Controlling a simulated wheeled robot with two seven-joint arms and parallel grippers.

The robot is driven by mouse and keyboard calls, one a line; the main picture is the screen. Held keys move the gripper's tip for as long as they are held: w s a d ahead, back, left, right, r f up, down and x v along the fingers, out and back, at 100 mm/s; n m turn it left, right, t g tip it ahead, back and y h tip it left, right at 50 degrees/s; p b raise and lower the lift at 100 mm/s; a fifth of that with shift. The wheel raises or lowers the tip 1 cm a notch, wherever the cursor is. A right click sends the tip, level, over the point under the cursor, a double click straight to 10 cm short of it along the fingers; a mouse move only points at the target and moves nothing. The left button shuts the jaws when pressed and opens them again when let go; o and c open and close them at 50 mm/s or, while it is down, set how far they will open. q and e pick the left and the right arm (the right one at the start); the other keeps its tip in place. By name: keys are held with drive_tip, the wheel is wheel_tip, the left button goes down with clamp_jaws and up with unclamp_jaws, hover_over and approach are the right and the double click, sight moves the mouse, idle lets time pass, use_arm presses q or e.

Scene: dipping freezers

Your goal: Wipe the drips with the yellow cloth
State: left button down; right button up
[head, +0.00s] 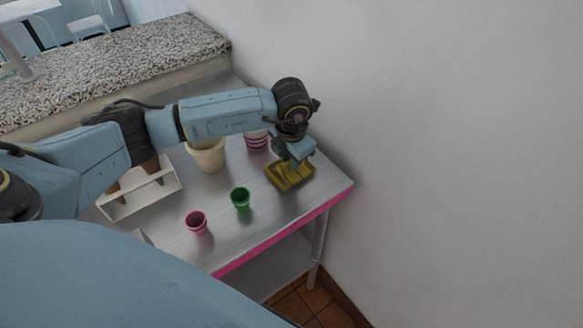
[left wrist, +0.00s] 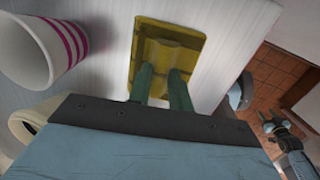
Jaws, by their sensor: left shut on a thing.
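The yellow cloth (head: 286,181) lies on the metal table near its right end, beside the wall. My left gripper (head: 296,160) reaches down onto it from above. In the left wrist view, its two green fingers (left wrist: 161,88) are shut on the yellow cloth (left wrist: 150,36), which lies rather flat with raised folds between and ahead of the fingertips. I cannot make out any drips on the table; the cloth and arm hide part of the surface. Part of my right arm (left wrist: 291,142) shows at the right of the left wrist view, too small to tell its jaws.
A green cup (head: 240,199) and a pink cup (head: 196,224) stand left of the cloth. A cream tub (head: 209,158) and a pink-striped cup (head: 257,142) stand behind. A white holder (head: 143,202) is further left. The table's pink front edge (head: 275,241) and the wall (head: 450,150) bound the space.

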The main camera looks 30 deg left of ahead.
use_arm(q)
drive_tip(key=shift+r+p, duration=1.7)
drive_tip(key=shift+r, duration=1.15)
